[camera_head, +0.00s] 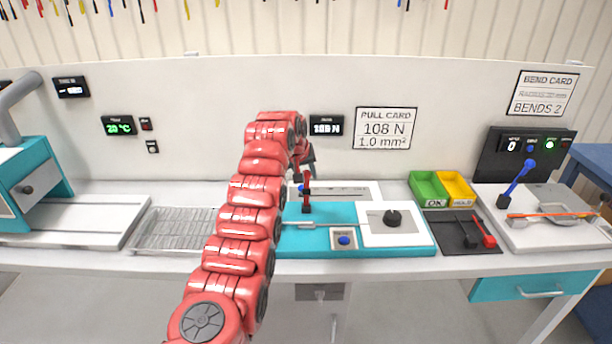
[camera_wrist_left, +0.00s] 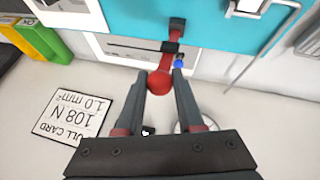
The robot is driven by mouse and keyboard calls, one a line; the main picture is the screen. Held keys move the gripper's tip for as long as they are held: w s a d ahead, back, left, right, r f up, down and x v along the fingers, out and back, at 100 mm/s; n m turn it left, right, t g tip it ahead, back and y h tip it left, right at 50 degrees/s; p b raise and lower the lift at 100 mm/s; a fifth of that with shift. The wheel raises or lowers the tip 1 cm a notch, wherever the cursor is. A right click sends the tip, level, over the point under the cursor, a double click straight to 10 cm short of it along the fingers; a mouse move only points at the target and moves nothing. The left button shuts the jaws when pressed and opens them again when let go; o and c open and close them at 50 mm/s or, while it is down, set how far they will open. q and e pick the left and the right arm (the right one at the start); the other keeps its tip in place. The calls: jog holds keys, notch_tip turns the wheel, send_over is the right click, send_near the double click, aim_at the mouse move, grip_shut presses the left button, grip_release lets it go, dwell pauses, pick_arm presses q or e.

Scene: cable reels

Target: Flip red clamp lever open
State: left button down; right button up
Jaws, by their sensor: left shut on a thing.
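The red clamp lever (camera_head: 306,197) stands roughly upright on the teal pull-test device (camera_head: 375,243), left of its white plate. In the left wrist view its round red knob (camera_wrist_left: 159,82) sits between my two fingertips. My left gripper (camera_head: 304,172) comes down from above and behind the lever and is shut on the knob; it also shows in the left wrist view (camera_wrist_left: 162,84). The lever's black pivot (camera_wrist_left: 176,27) is on the teal surface. My red left arm hides the left end of the device. My right gripper is not in view.
A wire rack (camera_head: 172,230) lies left of the device, partly behind my arm. Green (camera_head: 430,190) and yellow (camera_head: 456,188) bins, a dark mat with a red-handled tool (camera_head: 484,230), and a bend tester with a blue lever (camera_head: 518,178) stand to the right. The back panel rises close behind.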

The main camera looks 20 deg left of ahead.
pick_arm(q)
jog(key=c, duration=0.9)
grip_release()
jog(key=o, duration=0.4)
jog(key=shift+w+f, duration=0.1)
jog(key=shift+w, duration=0.15)
jog(key=shift+c, duration=0.2)
jog(key=shift+s, duration=0.1)
